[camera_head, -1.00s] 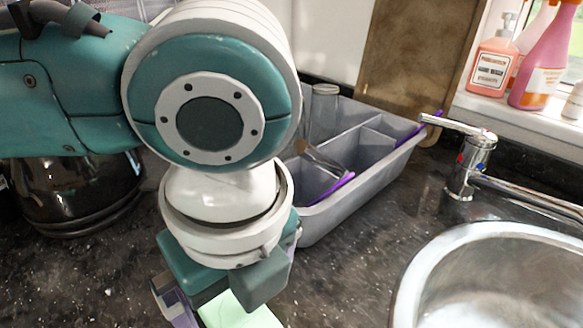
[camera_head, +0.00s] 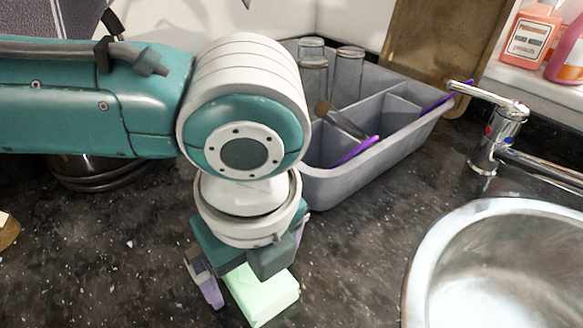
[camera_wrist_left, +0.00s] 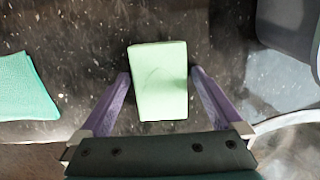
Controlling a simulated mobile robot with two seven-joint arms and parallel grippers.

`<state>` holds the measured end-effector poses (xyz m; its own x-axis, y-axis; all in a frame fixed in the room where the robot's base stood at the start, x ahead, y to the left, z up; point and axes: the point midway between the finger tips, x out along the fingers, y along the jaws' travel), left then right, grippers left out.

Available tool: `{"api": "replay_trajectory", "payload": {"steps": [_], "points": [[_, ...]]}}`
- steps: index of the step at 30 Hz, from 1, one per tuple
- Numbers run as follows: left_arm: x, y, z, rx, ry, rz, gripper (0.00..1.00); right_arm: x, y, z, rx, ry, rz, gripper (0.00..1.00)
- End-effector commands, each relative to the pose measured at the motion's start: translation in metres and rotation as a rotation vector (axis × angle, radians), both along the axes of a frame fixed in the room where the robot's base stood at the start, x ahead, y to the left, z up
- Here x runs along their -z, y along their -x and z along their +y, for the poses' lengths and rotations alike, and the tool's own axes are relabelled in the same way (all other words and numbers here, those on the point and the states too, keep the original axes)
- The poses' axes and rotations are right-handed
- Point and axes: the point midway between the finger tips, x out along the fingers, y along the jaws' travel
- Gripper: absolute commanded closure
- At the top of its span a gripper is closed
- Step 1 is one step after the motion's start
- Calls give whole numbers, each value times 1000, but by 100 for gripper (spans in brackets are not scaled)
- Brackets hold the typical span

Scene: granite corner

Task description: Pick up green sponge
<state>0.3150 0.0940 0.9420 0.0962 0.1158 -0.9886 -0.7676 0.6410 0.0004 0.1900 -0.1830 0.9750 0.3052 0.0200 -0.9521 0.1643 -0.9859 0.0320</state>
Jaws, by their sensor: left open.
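The pale green sponge (camera_head: 262,293) lies on the dark speckled counter, partly hidden by my left gripper (camera_head: 255,268) in the head view. In the left wrist view the sponge (camera_wrist_left: 160,85) sits between the two purple fingers of my left gripper (camera_wrist_left: 160,76). The fingers are open, with a gap of counter visible on each side of the sponge. The gripper points down over it and holds nothing. My right gripper is in neither view.
A grey divided caddy (camera_head: 375,155) with glasses and a brush stands behind the gripper. A steel sink (camera_head: 420,262) and tap (camera_head: 497,135) are at right. A green cloth (camera_wrist_left: 25,88) lies left of the sponge in the wrist view. Bottles (camera_head: 530,35) stand on the sill.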

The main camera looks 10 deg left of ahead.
Motion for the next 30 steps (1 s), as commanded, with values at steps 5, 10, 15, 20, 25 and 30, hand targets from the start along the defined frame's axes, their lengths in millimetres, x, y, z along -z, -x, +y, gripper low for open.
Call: {"api": "replay_trajectory", "payload": {"steps": [5,10,15,20,25,30], "points": [[1,0,0,0,0,0,9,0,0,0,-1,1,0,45],[1,0,0,1,0,0,28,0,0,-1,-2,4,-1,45],[1,0,0,1,0,0,48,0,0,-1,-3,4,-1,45],[1,0,0,0,0,0,66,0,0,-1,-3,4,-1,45],[1,0,0,0,0,0,81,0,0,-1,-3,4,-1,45],[1,0,0,0,0,0,81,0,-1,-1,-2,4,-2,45]]}}
